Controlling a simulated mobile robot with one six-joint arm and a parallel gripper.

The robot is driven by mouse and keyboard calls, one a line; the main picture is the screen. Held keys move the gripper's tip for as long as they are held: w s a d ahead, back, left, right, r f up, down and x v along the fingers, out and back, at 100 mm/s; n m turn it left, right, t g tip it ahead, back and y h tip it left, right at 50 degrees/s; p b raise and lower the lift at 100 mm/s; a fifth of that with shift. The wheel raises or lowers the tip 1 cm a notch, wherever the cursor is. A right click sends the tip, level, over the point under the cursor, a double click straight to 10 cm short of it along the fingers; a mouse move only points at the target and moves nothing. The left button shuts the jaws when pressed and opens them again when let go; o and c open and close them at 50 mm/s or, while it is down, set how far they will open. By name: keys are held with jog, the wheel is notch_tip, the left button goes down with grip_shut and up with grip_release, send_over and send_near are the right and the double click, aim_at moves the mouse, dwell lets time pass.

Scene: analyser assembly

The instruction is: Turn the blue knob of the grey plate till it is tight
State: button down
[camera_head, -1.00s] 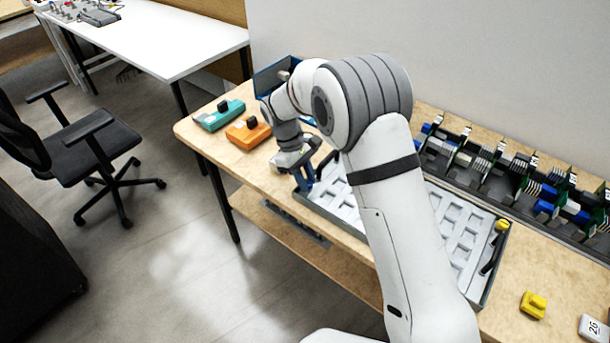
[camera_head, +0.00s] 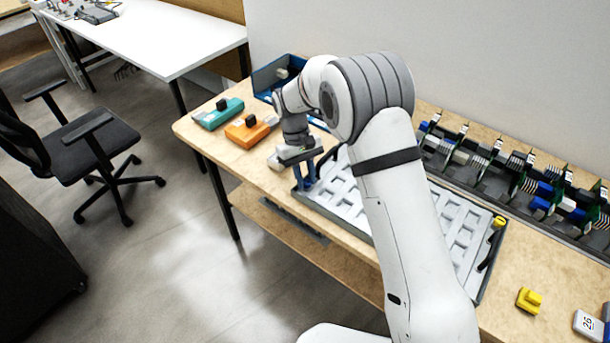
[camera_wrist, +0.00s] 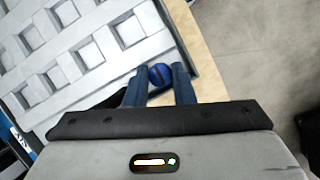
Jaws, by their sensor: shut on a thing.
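The grey plate (camera_head: 345,194) lies on the wooden bench, with rows of square recesses. It also fills the upper left of the wrist view (camera_wrist: 75,57). The blue knob (camera_wrist: 160,74) is at the plate's edge, between the tips of my gripper's blue fingers (camera_wrist: 159,80). My gripper (camera_head: 307,184) points down at the plate's left end in the head view and is shut on the knob. The fingers and arm hide the knob in the head view. A dark slot or line crosses the knob's face.
A yellow knob (camera_head: 499,222) sits at the plate's right corner beside a black handle. A teal block (camera_head: 219,114), an orange block (camera_head: 250,131) and a blue bin (camera_head: 275,76) stand at the left. A row of modules (camera_head: 520,180) lines the wall. A yellow part (camera_head: 529,300) lies front right.

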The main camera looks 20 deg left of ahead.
jog(key=shift+r, duration=0.1)
jog(key=c, duration=1.5)
grip_release()
jog(key=v, duration=0.7)
jog(key=shift+r, duration=0.35)
jog(key=shift+w+a, duration=0.1)
jog(key=shift+w, duration=0.05)
